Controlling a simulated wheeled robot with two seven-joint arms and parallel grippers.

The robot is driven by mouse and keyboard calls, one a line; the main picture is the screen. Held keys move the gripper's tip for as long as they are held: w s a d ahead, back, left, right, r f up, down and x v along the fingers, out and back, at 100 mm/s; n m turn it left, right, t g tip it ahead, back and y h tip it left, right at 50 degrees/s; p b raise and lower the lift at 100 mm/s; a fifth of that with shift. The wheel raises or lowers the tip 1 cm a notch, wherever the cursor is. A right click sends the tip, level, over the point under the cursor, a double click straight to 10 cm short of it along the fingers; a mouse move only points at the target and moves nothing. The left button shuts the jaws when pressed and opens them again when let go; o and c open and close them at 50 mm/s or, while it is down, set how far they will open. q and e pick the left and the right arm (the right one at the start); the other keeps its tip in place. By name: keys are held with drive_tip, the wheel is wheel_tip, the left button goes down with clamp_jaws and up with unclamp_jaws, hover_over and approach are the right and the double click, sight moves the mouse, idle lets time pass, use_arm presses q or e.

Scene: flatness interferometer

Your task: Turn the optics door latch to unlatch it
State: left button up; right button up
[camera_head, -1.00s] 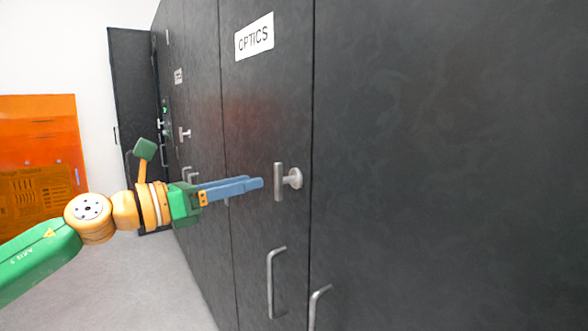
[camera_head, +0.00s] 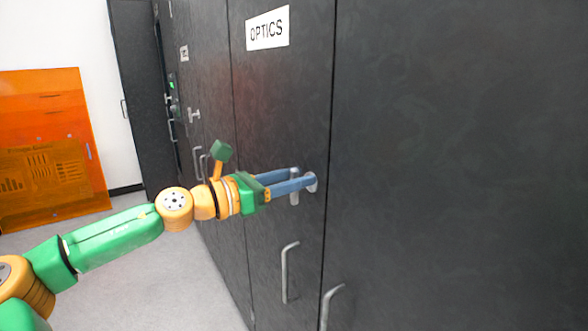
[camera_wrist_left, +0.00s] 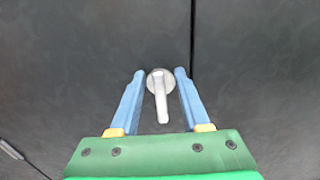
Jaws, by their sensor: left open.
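The optics door (camera_head: 255,95) is dark grey and carries a white OPTICS label (camera_head: 267,28). Its silver latch (camera_head: 294,197) has a round base and a lever that hangs downward, partly hidden behind the fingers in the head view. In the left wrist view the latch (camera_wrist_left: 161,98) lies between the two blue fingers, its lever pointing down toward the palm. My left gripper (camera_head: 304,176) is open, with a finger on each side of the latch. Gaps show between the lever and both fingers in the wrist view. My right gripper is not in view.
A silver pull handle (camera_head: 284,272) is below the latch, and another (camera_head: 325,306) is on the neighbouring door. An orange panel (camera_head: 50,150) stands at the left. Grey floor (camera_head: 170,275) is clear beside the cabinet row.

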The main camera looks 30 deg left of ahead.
use_arm(q)
drive_tip(key=shift+c, duration=0.2)
clamp_jaws()
